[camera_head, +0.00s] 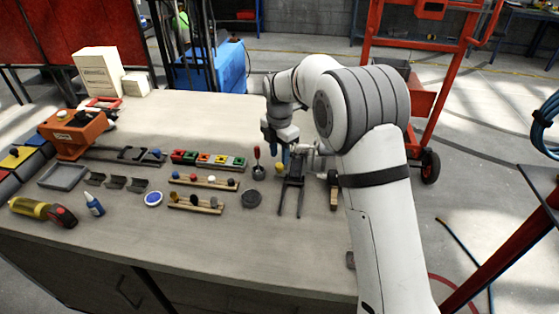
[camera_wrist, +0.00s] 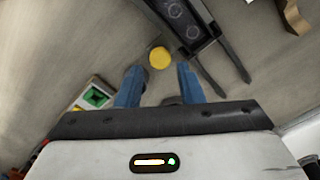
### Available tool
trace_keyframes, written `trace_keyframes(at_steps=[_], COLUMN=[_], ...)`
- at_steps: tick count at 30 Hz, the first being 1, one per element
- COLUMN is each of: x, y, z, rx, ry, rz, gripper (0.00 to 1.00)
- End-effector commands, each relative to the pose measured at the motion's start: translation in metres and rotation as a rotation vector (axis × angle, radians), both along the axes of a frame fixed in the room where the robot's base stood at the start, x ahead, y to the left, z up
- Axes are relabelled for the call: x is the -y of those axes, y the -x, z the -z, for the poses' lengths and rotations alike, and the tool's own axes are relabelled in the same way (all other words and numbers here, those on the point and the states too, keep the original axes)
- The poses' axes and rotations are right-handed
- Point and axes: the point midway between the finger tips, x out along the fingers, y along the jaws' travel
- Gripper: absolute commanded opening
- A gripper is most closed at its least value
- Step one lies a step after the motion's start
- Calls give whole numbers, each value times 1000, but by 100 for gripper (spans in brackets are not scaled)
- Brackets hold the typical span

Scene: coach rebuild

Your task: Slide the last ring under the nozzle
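My gripper (camera_head: 284,154) is low over the right part of the workbench. In the wrist view its two blue fingers (camera_wrist: 158,75) are apart, with a visible gap. A small round yellow piece (camera_wrist: 159,57) lies just beyond the fingertips, near the gap's middle; it also shows in the head view (camera_head: 278,168). I cannot tell whether it is the ring. A dark two-pronged frame (camera_wrist: 205,62) with circular shapes on its block lies beside it; in the head view the frame (camera_head: 291,185) is right of the yellow piece. I cannot identify a nozzle with certainty.
A red-handled tool in a dark cup (camera_head: 258,172) stands left of my gripper. Coloured blocks (camera_head: 208,159), peg racks (camera_head: 205,183) and a dark disc (camera_head: 251,198) are further left. An orange device (camera_head: 75,132) is at far left. A brown piece (camera_head: 333,190) lies right.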

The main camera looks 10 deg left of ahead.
Motion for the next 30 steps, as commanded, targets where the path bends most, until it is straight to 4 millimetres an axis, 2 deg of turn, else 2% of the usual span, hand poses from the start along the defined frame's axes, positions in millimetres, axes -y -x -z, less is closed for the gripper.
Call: trace_keyframes(at_steps=[3, 7, 17, 30], x=[1, 0, 0, 0], y=[1, 0, 0, 0], z=[18, 30, 36, 36], rx=[-3, -1, 0, 1], ry=[1, 1, 0, -1], rz=[1, 1, 2, 2], gripper=[34, 34, 34, 0])
